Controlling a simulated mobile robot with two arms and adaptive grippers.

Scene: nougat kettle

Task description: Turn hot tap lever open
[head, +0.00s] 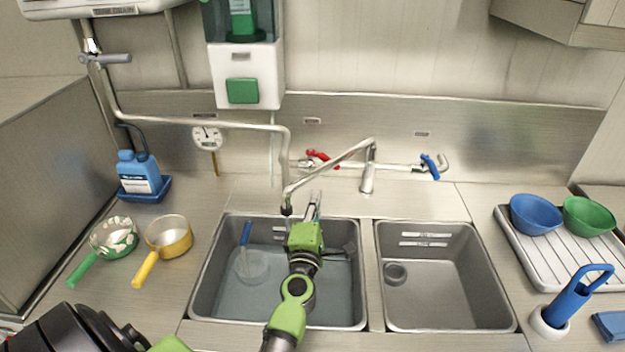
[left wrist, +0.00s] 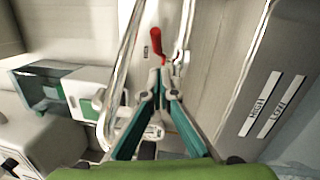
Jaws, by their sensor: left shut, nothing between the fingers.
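The red tap lever (head: 321,158) is on the wall side behind the sinks, left of the tap's upright (head: 368,172). It also shows in the left wrist view (left wrist: 156,42), just beyond my fingertips. The blue tap lever (head: 430,167) is to the right. The spout (head: 330,162) reaches left and down over the left basin. My left gripper (head: 315,200) is over the back of the left basin, in front of and below the red lever. Its fingertips (left wrist: 162,78) are together and empty, apparently apart from the lever. My right gripper is not in view.
The left basin (head: 205,285) holds water and a blue-handled tool (head: 246,233). The right basin (head: 450,300) has no objects in it. A bent pipe (head: 230,123) comes down left of the red lever.

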